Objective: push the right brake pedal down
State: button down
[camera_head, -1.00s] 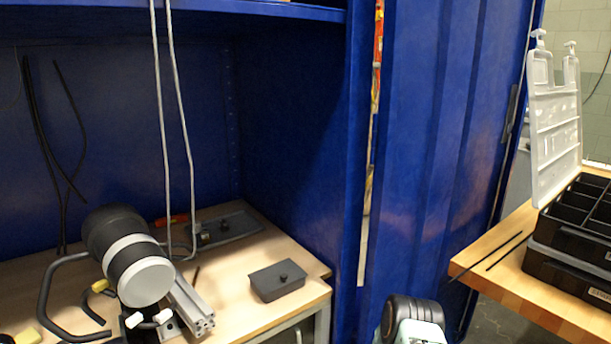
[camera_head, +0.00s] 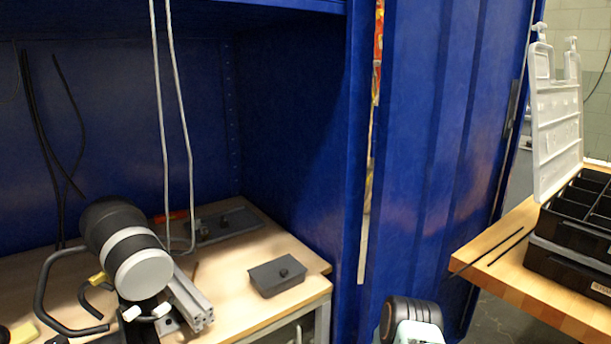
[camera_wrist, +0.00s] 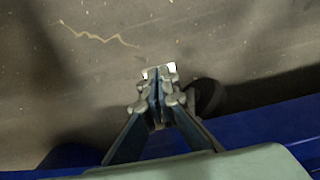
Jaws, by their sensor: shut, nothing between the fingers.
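My gripper (camera_wrist: 160,80) shows in the wrist view, pointing down over a grey, stained floor (camera_wrist: 90,70). Its two fingers are together, with nothing seen between them. A dark rounded thing (camera_wrist: 207,97) lies just right of the fingertips, partly hidden by the right finger. I cannot tell whether it is a wheel or the brake pedal, nor whether the gripper touches it. No pedal can be made out in the head view, where the gripper itself does not show.
A blue edge (camera_wrist: 255,122) crosses the lower wrist view. In the head view, a blue cabinet (camera_head: 290,120) surrounds a wooden worktop (camera_head: 235,300) bearing a thruster (camera_head: 130,250) and a grey box (camera_head: 276,277). Black organizer cases (camera_head: 570,270) stand on a wooden table (camera_head: 500,265) at right.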

notch_tip(320, 180, up, 8)
jog(key=p, duration=0.5)
jog(key=shift+f, duration=0.1)
dwell(0.4)
